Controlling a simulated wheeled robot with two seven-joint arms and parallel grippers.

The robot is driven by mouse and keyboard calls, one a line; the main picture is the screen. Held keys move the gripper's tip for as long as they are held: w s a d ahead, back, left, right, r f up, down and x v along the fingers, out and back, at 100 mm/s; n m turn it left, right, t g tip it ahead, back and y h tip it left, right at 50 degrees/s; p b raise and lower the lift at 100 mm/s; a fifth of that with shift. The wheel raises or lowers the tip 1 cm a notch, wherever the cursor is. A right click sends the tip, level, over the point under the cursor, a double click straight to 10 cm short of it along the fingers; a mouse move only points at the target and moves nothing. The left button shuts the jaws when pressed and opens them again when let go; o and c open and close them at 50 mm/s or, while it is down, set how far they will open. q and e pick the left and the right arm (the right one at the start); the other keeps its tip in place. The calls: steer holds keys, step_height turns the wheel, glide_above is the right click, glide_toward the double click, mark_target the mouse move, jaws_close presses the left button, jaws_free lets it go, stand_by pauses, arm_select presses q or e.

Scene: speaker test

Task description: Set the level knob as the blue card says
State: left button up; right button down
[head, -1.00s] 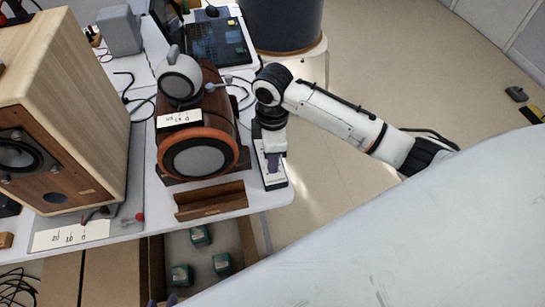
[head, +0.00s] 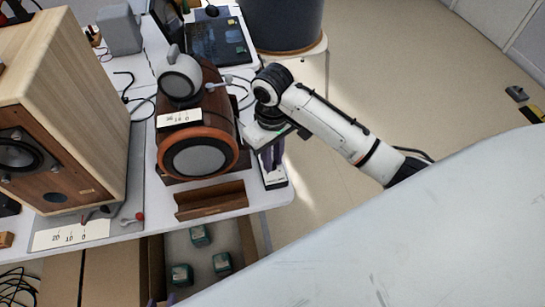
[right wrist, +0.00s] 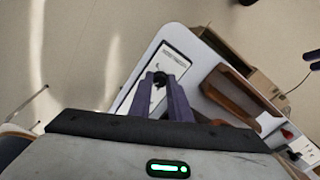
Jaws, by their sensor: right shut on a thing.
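The level knob (right wrist: 159,78) is a small dark round knob on a white panel (right wrist: 172,59), seen in the right wrist view between the purple fingertips of my right gripper (right wrist: 161,84). In the head view my right gripper (head: 271,158) points down at the panel (head: 275,179) on the table's right edge, and its fingers hide the knob. It is shut on the knob. Only a purple tip of my left gripper (head: 165,300) shows at the bottom edge of the head view. I cannot make out a blue card.
A brown round-fronted speaker (head: 199,157) stands left of the panel, with a wooden holder (head: 211,201) in front. A large wooden speaker (head: 84,95) stands at the left. White number cards lie on the brown speaker (head: 179,118) and the table (head: 70,236). Below, an open box holds several green blocks.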

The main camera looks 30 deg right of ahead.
steer(key=m, duration=0.4)
steer(key=shift+r+m, duration=0.1)
steer(key=shift+m, duration=0.2)
steer(key=m, duration=0.5)
steer(key=shift+a, duration=0.1)
steer(key=m, duration=0.5)
steer(key=shift+m, duration=0.4)
steer(key=shift+w+m, duration=0.1)
steer(key=shift+m, duration=2.2)
steer(key=c, duration=1.6)
jaws_free()
steer(key=shift+c, duration=0.2)
